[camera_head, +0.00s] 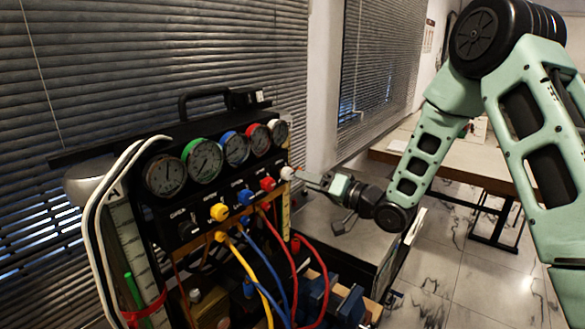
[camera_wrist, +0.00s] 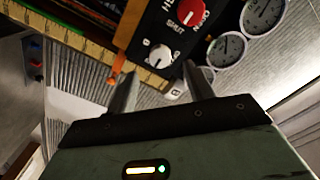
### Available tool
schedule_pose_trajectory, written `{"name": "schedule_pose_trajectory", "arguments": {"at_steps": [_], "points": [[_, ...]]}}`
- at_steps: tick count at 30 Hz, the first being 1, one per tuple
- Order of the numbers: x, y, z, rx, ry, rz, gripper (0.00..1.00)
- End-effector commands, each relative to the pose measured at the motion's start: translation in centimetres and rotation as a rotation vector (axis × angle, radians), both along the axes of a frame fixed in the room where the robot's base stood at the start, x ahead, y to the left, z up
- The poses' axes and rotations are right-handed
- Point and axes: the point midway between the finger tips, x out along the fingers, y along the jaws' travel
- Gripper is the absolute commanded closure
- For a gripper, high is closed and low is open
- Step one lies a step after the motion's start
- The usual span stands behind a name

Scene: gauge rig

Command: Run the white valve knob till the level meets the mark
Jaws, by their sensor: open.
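The white valve knob (camera_head: 288,173) is the rightmost in a row of coloured knobs on the black gauge rig. In the wrist view the white knob (camera_wrist: 159,56) sits on the dark panel just beyond the fingertips, roughly centred between them. My gripper (camera_head: 304,178) reaches in from the right, its tips close to the knob. My gripper (camera_wrist: 160,76) is open, with nothing between its fingers. A yellow graduated scale (camera_wrist: 78,47) runs beside the panel, with an orange pointer (camera_wrist: 118,66) at its edge. I cannot make out the level or its reading.
The red knob (camera_wrist: 193,14) is close beside the white one. Several round gauges (camera_head: 204,160) line the rig's top. Red hoses (camera_head: 318,262), with blue and yellow ones, hang in front. Open floor (camera_head: 440,270) lies to the right, a table (camera_head: 470,160) behind.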

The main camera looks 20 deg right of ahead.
Motion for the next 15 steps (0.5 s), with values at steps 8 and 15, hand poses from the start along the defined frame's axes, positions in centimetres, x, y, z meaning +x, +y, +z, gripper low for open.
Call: {"name": "schedule_pose_trajectory", "arguments": {"at_steps": [8,15], "points": [[3.6,2.7,0.2,0.0,0.001,0.002,0.48],[4.6,3.4,0.0,-0.001,-0.001,0.001,0.48]]}}
